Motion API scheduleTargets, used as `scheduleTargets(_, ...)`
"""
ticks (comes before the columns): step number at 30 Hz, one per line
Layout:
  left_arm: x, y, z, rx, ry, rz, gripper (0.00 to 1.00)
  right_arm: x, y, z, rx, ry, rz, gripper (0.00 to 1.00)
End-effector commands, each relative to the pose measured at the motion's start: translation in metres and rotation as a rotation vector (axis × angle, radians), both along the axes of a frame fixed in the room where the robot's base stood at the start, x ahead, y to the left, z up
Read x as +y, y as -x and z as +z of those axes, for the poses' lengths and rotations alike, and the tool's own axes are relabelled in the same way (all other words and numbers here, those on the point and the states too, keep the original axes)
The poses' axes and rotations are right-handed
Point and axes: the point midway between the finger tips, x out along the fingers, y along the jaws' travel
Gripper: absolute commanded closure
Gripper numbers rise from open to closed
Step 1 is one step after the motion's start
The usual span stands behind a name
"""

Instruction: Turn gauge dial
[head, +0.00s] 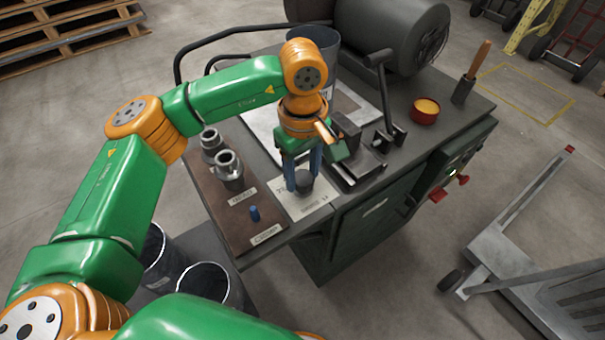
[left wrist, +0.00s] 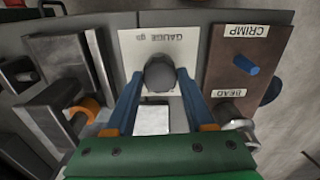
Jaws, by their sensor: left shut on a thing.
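The gauge dial (head: 304,182) is a dark round knob on a pale plate lettered GAUGE (head: 318,206), near the front edge of the workbench. It also shows in the left wrist view as a dark grey dial (left wrist: 160,73) at the middle of the plate (left wrist: 130,45). My left gripper (head: 303,180) points down over the plate, its blue fingers shut on the dial from two sides. In the left wrist view the left gripper's fingertips (left wrist: 160,78) flank the dial. The right gripper is not in view.
Left of the plate is a brown board (head: 222,200) with a blue peg (head: 254,213), metal fittings (head: 229,168) and labels CRIMP and BEAD. A dark clamp mechanism (head: 362,160) stands close to the right. An orange-filled tin (head: 425,110) sits farther right. Open metal cylinders (head: 203,285) stand at lower left.

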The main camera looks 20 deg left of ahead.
Motion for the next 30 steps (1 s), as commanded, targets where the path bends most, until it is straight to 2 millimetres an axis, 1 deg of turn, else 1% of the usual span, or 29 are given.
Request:
scheduleTargets(9,-0.0001,-0.0004,0.0001,-0.002,0.000,-0.119,1.00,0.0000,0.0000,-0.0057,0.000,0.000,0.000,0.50)
scheduleTargets(26,-0.0001,-0.0002,0.0006,-0.001,0.000,-0.146,1.00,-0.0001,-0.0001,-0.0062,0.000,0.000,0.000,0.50)
scheduleTargets(27,0.0000,-0.0002,0.0006,-0.001,0.000,-0.146,0.41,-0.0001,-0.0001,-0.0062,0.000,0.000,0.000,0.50)
scheduleTargets(30,-0.0001,-0.0002,0.0005,-0.001,0.000,-0.146,0.16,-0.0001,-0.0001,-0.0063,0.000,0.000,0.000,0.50)
